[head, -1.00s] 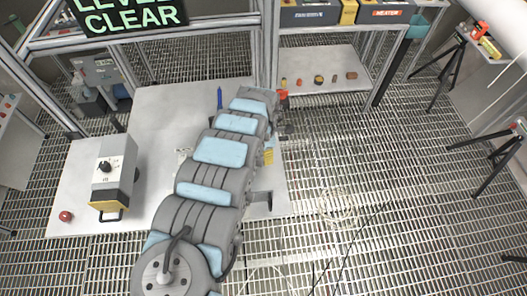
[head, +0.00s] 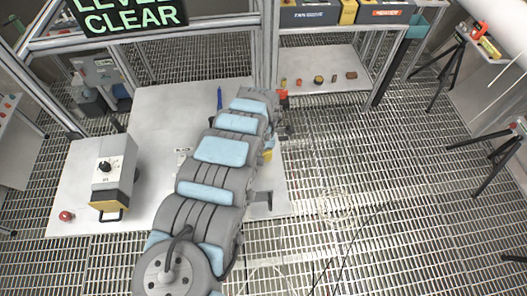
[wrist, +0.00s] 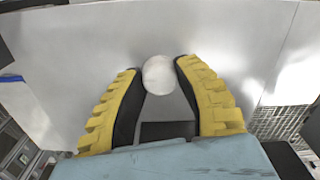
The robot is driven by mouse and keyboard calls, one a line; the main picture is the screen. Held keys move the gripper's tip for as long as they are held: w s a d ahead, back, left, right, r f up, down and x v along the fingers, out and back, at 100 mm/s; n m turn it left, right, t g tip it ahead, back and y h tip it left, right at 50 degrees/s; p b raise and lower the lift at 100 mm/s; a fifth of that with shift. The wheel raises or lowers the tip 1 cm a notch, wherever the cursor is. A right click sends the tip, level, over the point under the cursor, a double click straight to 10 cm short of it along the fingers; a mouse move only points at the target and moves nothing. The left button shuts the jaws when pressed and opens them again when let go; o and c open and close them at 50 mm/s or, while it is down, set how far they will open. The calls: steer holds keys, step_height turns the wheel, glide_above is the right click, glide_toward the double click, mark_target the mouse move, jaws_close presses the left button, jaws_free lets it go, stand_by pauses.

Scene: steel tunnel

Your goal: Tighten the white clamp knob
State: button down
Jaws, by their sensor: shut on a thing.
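The white clamp knob (wrist: 158,75) shows in the wrist view as a round pale disc between the tips of my gripper (wrist: 157,80). The yellow fingers with black inner pads stand on either side of it and are shut on it. In the head view my arm lies over the white table and hides the knob and the fingertips. What the knob is mounted on cannot be made out.
The white table (head: 160,110) bears a grey and yellow box with a dial (head: 112,175) and a red knob (head: 66,216) at the left. A blue pen-like item (head: 219,98) stands beyond my arm. A shelf (head: 318,72) with small parts is at the back right. Grating floor lies to the right.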

steer(key=m, duration=1.8)
steer(key=shift+m, duration=0.4)
steer(key=m, duration=0.5)
steer(key=shift+m, duration=0.4)
steer(key=shift+f, duration=0.1)
steer(key=c, duration=0.7)
jaws_free()
steer(key=shift+o, duration=0.2)
